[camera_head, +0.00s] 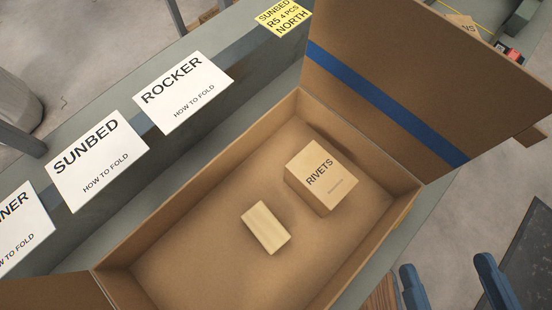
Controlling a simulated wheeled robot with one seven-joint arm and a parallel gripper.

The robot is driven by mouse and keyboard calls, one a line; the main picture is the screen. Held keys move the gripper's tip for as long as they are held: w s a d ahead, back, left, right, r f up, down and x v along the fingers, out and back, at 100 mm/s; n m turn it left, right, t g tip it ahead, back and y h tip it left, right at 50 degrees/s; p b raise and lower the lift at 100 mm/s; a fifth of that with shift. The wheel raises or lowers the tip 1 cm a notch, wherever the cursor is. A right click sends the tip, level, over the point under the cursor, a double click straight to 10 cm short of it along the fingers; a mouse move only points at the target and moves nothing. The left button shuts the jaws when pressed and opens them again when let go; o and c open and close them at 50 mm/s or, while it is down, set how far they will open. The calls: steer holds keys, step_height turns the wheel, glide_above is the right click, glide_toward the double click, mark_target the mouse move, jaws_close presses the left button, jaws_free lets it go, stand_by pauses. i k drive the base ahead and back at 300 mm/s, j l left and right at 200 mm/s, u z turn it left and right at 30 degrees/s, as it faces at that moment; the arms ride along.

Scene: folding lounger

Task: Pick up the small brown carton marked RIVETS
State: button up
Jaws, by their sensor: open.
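The small brown carton marked RIVETS (322,177) stands inside a large open cardboard box (115,252), toward its far right part. Its label faces up and it is clear of the walls as far as I can tell. A smaller plain pale block (265,228) lies on the box floor to its lower left, with a gap between them. My gripper (446,262) shows at the lower right as two blue fingers set apart. It is open and empty, outside the box and well away from the carton. The rest of it is cut off by the frame.
The box's large flap with a blue stripe (385,100) stands raised on the right. Another flap (55,293) lies folded out at the lower left. The bench (235,125) carries white cards such as ROCKER (184,92) and a yellow SUNBED label (284,17).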

mark_target(322, 182)
steer(key=u, duration=0.35)
steer(key=k+l+u, duration=0.2)
steer(key=l, duration=0.2)
steer(key=l+u, duration=0.2)
steer(key=l, duration=0.2)
steer(key=k+l+u, duration=0.2)
steer(key=l, duration=0.2)
steer(key=k+l+u, duration=0.45)
steer(key=l, duration=0.2)
steer(key=i, duration=0.1)
